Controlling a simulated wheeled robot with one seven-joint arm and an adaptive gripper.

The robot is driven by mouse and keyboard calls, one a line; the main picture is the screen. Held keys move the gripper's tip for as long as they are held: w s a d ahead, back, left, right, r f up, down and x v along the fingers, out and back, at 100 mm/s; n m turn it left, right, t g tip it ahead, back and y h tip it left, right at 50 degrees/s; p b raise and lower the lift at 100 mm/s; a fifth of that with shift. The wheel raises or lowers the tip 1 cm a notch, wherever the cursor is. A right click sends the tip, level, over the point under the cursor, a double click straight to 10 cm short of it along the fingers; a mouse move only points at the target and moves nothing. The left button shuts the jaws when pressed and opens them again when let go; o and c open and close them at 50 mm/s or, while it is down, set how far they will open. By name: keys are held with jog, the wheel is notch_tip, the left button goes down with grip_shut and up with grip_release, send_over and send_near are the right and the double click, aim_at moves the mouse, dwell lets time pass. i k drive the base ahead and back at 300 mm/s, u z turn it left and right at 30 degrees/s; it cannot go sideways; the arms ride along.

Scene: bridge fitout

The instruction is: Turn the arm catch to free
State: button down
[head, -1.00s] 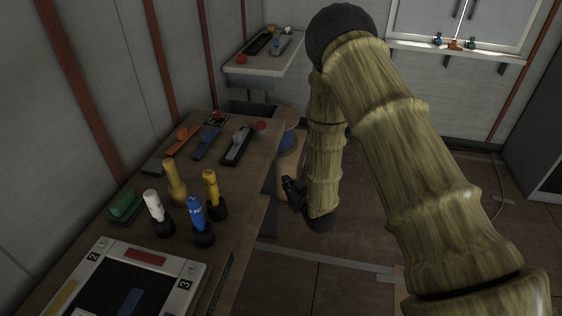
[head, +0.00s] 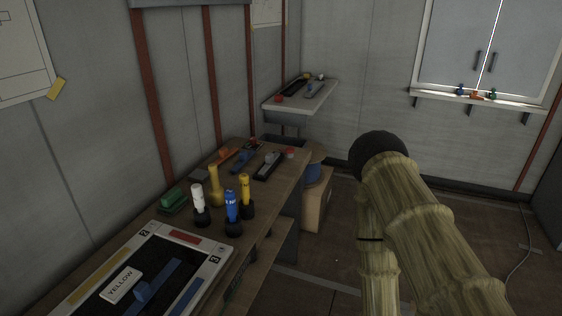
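No part in view is clearly marked as the arm catch, and I cannot tell which one it is. Lever-like parts lie at the far end of the wooden bench: an orange one (head: 224,156), a blue one (head: 242,160) and a grey one on a dark base (head: 268,165). Their exact settings are too small to read. My gripper is out of view; my arm runs down past the bottom edge, right of the bench.
On the bench (head: 282,205) stand yellow, white and blue handles (head: 231,207), a green block (head: 172,199) and a framed panel (head: 216,247) with a YELLOW label. Beyond are a wall shelf (head: 290,104), a box (head: 314,210) and a cabinet (head: 484,50).

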aim_at(289, 150)
jog(key=z, duration=0.95)
jog(key=i, duration=1.05)
jog(key=u, duration=0.15)
